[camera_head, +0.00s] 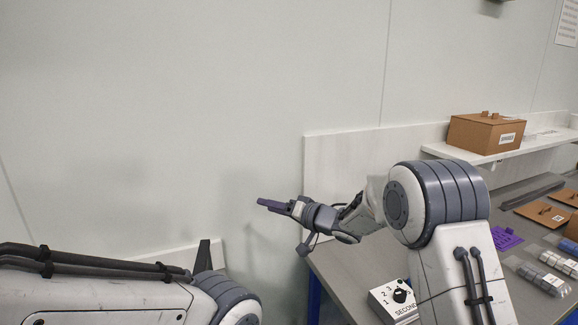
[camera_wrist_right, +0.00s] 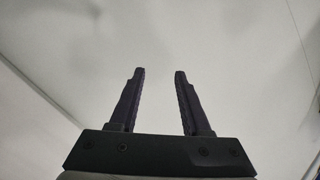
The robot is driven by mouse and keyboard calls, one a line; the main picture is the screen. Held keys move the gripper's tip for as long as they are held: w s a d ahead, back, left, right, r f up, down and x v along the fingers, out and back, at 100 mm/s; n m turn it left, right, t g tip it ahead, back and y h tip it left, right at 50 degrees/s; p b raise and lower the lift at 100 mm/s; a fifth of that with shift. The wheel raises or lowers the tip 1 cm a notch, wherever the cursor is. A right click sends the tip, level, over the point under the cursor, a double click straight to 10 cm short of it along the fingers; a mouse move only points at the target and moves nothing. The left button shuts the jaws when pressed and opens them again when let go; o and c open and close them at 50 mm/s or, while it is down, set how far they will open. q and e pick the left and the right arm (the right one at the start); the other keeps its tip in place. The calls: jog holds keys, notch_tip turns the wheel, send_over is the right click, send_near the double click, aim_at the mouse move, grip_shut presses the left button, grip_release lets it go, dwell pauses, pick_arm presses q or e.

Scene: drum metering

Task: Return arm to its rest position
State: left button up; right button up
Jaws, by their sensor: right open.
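My right gripper (camera_head: 276,206) is raised in front of the pale wall, left of the bench, and points left in the head view. In the right wrist view its two dark fingers (camera_wrist_right: 159,80) stand apart with nothing between them, against a plain pale surface. My right arm bends at a large grey joint above the bench. My left arm crosses the lower left of the head view; its gripper is not visible.
A grey bench (camera_head: 345,270) stands at the right, with a white dial box (camera_head: 397,301) at its near edge. A purple piece (camera_head: 506,238), brown flat pieces (camera_head: 543,214) and clear packs (camera_head: 537,275) lie farther right. A cardboard box (camera_head: 485,134) sits on a white shelf (camera_head: 455,153).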

jog(key=s+d+f+m+h, duration=0.1)
jog(key=s+d+f+h, duration=0.15)
jog(key=d, duration=0.35)
jog(key=s+d+f+m+h, duration=0.1)
jog(key=s+d+f+h, duration=0.1)
jog(key=d+h, duration=0.25)
jog(key=s+d+f+h, duration=0.2)
jog(key=d+h, duration=0.1)
jog(key=d, duration=0.4)
jog(key=s+d+f+g+h, duration=0.2)
jog(key=s+d+f, duration=0.1)
jog(key=s, duration=0.5)
jog(key=s+d+f+g+h, duration=0.1)
jog(key=s+d+f+g, duration=0.15)
jog(key=s, duration=0.55)
jog(key=s+f+g, duration=0.2)
jog(key=s+g, duration=0.1)
jog(key=s, duration=0.5)
jog(key=s+a+r+n+g, duration=0.1)
jog(key=s+a+r+n, duration=0.2)
jog(key=s+a, duration=0.3)
jog(key=s+a+r+n+g+y, duration=0.1)
jog(key=s+a+r+n, duration=0.2)
jog(key=s+a+n, duration=0.2)
jog(key=s+a, duration=0.2)
jog(key=s, duration=0.1)
jog(key=shift+s, duration=0.3)
